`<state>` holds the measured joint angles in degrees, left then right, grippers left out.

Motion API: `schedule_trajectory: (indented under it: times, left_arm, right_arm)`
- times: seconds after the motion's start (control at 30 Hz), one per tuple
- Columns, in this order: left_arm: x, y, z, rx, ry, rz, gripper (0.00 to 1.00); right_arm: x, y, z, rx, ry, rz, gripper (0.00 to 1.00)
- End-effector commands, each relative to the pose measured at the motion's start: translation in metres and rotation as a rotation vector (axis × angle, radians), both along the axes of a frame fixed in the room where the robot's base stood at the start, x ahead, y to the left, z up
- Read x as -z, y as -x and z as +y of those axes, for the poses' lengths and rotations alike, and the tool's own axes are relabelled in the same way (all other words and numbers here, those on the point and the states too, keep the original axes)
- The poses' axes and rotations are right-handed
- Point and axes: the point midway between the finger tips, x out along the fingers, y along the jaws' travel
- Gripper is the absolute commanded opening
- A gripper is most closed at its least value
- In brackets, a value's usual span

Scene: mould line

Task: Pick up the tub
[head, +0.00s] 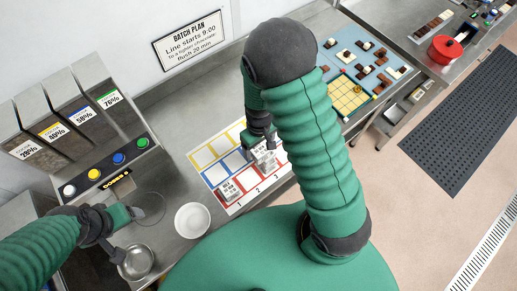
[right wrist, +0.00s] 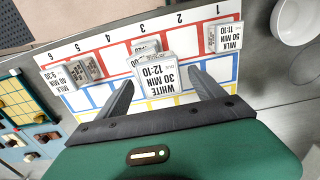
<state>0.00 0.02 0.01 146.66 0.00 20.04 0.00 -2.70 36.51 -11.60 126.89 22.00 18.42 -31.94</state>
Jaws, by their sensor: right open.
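A round white tub (head: 192,220) stands on the steel counter, left of the card board; part of it shows at the top right of the right wrist view (right wrist: 293,22). My right gripper (head: 262,140) is over the board, well to the right of the tub. In the right wrist view its open fingers (right wrist: 160,88) stand on either side of a white card reading "WHITE 30 MIN 12:10" (right wrist: 155,75); I cannot tell whether they touch it. My left gripper (head: 118,248) is at the lower left, near a steel bowl (head: 138,262); its jaws are unclear.
The board (head: 215,175) has coloured, numbered squares and several cards. A dispenser (head: 75,120) with coloured buttons stands at the left. A blue mat with chocolates (head: 345,60) and a yellow grid (head: 345,100) lie beyond the board. A red pot (head: 445,48) is far right.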

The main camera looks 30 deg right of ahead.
Motion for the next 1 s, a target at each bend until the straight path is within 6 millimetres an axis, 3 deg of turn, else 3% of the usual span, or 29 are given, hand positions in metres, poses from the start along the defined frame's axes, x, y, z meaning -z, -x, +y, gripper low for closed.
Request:
schedule_trajectory:
  times: [0.1, 0.33, 0.93, 1.0]
  left_arm:
    - [-0.005, 0.0, 0.0, 0.0, 0.0, 0.0, 0.74]
    - [-0.004, 0.0, 0.0, 0.0, 0.0, 0.0, 0.74]
    - [-0.004, 0.0, 0.0, 0.0, 0.0, 0.0, 0.74]
    - [-0.004, 0.0, 0.0, 0.0, 0.0, 0.0, 0.74]
  right_arm:
    - [0.016, 0.001, 0.0, 0.001, 0.0, 0.001, 0.78]
    - [0.02, -0.001, 0.001, 0.0, 0.0, -0.001, 0.78]
    - [0.02, -0.001, 0.0, 0.0, 0.0, -0.001, 0.01]
    - [0.02, -0.001, 0.0, 0.0, 0.0, -0.001, 0.0]
